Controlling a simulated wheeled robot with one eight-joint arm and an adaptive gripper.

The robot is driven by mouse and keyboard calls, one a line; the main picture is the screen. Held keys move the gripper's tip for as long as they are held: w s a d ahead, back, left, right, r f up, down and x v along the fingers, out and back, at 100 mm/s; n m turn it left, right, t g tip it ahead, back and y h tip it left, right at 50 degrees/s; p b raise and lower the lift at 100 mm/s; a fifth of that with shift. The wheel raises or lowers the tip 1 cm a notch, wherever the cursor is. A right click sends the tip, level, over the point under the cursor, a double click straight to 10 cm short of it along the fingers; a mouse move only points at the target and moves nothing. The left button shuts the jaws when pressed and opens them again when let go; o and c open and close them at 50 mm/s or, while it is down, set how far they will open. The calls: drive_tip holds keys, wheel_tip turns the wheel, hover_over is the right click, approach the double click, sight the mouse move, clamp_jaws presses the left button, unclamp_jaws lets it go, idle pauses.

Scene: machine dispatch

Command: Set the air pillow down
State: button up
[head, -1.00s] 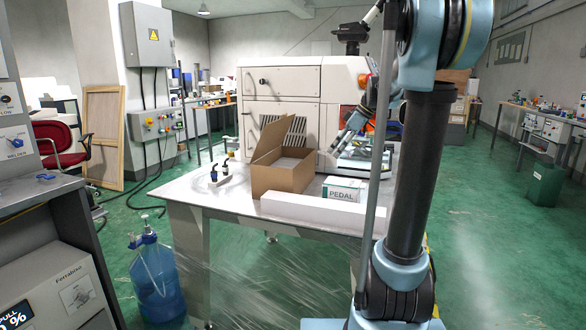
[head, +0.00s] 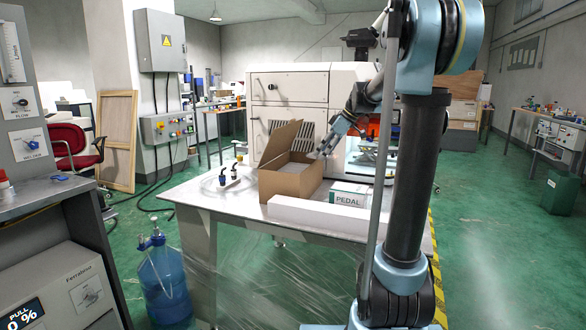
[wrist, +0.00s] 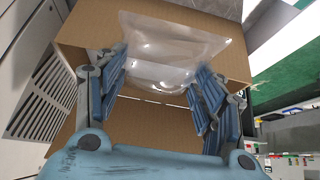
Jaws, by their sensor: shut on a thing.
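The air pillow (wrist: 172,45) is a clear, shiny plastic cushion. In the wrist view it sits between the blue fingers of my gripper (wrist: 160,92), which is shut on it. Behind it in that view is the brown cardboard inside of the open box (wrist: 75,28). In the head view the open cardboard box (head: 285,184) stands on the table with one flap raised. My gripper (head: 322,150) is over the box's right rear edge there, and the pillow shows only as a small pale patch at the fingertips. I cannot tell whether the pillow touches the box.
A long white block (head: 325,216) lies along the table's front edge. Blue-tipped fittings (head: 230,178) are on the table (head: 200,190) at left. A large beige machine (head: 290,95) stands behind.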

drive_tip(key=w+a, duration=0.1)
drive_tip(key=a, duration=0.2)
drive_tip(key=w+a+f, duration=0.1)
drive_tip(key=a, duration=0.3)
drive_tip(key=w+a+f, duration=0.1)
drive_tip(key=a, duration=0.2)
drive_tip(key=shift+w+a, duration=0.4)
drive_tip(key=shift+f, duration=2.25)
drive_tip(key=shift+a+f, duration=0.25)
drive_tip(key=shift+f, duration=0.05)
drive_tip(key=o, duration=0.8)
